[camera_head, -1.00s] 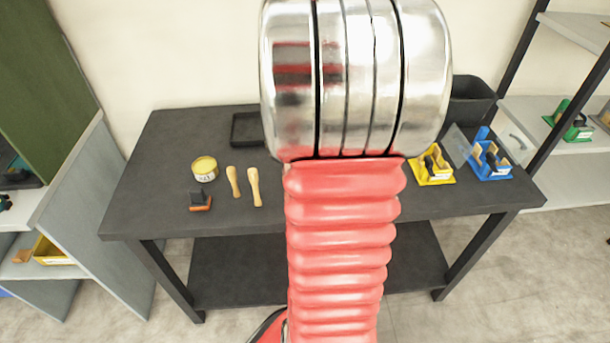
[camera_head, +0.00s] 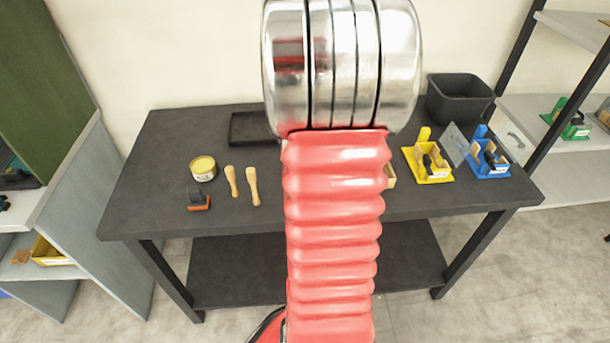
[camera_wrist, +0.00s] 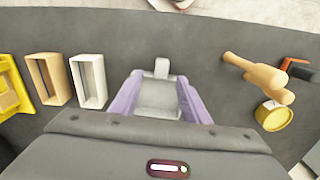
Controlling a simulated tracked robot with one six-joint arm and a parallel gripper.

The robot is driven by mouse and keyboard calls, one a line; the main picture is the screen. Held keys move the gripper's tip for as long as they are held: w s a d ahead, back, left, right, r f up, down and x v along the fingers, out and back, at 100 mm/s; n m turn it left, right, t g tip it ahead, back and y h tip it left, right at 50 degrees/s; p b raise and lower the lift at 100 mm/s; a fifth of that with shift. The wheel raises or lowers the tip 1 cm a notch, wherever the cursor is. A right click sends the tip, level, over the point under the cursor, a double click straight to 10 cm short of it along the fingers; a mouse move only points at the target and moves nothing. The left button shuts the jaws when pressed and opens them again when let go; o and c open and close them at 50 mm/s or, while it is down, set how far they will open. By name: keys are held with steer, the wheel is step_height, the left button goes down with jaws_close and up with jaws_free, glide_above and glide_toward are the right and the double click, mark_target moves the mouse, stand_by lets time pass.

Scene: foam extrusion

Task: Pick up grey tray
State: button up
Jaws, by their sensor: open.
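A light grey tray (camera_wrist: 157,97) with an upright tab lies on the table below my gripper in the wrist view. My gripper (camera_wrist: 159,88) is open, with a lavender finger on the left and right of the tray. The fingers appear close to its sides; I cannot tell whether they touch it. In the head view my red and silver arm hides the gripper and this tray.
The dark table (camera_head: 140,190) holds a yellow tin (camera_head: 203,168), wooden handles (camera_head: 253,187), a black shallow tray (camera_head: 240,127), a yellow holder (camera_head: 432,168), a blue holder (camera_head: 488,160) and a black bin (camera_head: 458,100). A wooden frame (camera_wrist: 38,80) and white frame (camera_wrist: 80,82) lie left of my gripper.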

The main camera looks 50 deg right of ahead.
steer(key=shift+w+a+f, duration=0.1)
steer(key=shift+a+f, duration=0.05)
steer(key=shift+f, duration=2.5)
steer(key=shift+c, duration=0.2)
jaws_close()
